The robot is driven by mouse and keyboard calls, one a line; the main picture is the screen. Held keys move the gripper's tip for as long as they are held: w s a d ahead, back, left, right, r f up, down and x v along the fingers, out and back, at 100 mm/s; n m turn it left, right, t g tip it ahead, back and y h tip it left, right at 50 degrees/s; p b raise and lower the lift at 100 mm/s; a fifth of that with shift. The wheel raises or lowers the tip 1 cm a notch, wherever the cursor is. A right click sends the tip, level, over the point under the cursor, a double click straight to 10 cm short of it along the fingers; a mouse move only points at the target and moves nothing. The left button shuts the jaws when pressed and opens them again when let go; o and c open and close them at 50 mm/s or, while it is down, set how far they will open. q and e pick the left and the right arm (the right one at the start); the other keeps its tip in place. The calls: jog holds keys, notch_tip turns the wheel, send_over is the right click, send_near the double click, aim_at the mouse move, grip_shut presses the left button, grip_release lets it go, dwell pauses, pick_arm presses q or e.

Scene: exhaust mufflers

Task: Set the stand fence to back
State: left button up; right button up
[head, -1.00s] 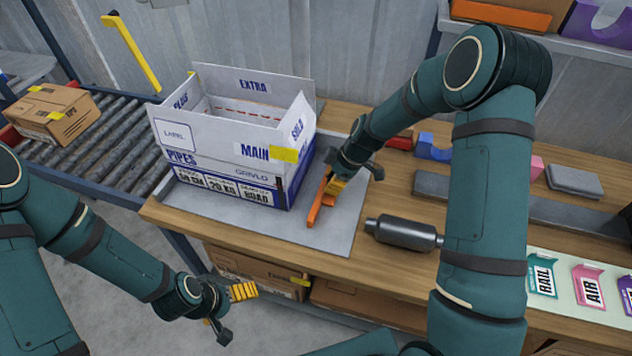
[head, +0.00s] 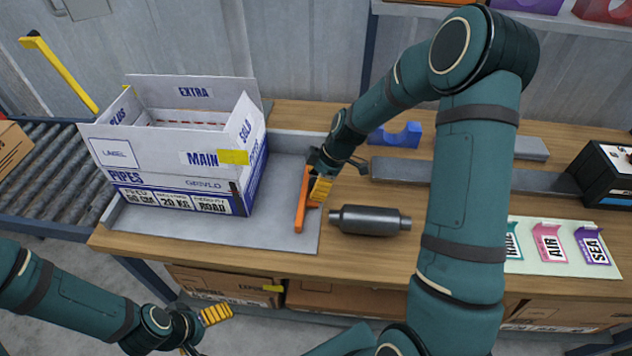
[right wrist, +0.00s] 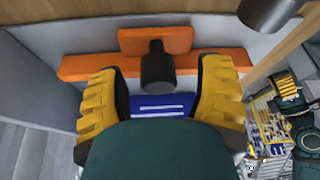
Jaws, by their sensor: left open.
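The orange stand fence (head: 301,205) lies along the right end of the grey plate on the bench, right of the carton. In the right wrist view it is a long orange bar (right wrist: 75,68) with a shorter orange block and a dark knob (right wrist: 157,68). My right gripper (head: 318,188) is at the fence; in the right wrist view its yellow fingers (right wrist: 160,95) are spread, with the knob between them and gaps at both sides. My left gripper (head: 203,328) is open and empty, low in front of the bench, partly cut off.
An open PIPES carton (head: 180,160) stands on the grey plate (head: 270,235). A dark muffler (head: 370,220) lies right of the fence. Behind are a blue cradle (head: 397,135) and a grey bar (head: 400,170). Label cards (head: 548,243) lie at right; a roller conveyor (head: 45,180) is at left.

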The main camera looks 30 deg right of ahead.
jog(key=v, duration=1.2)
dwell(0.3)
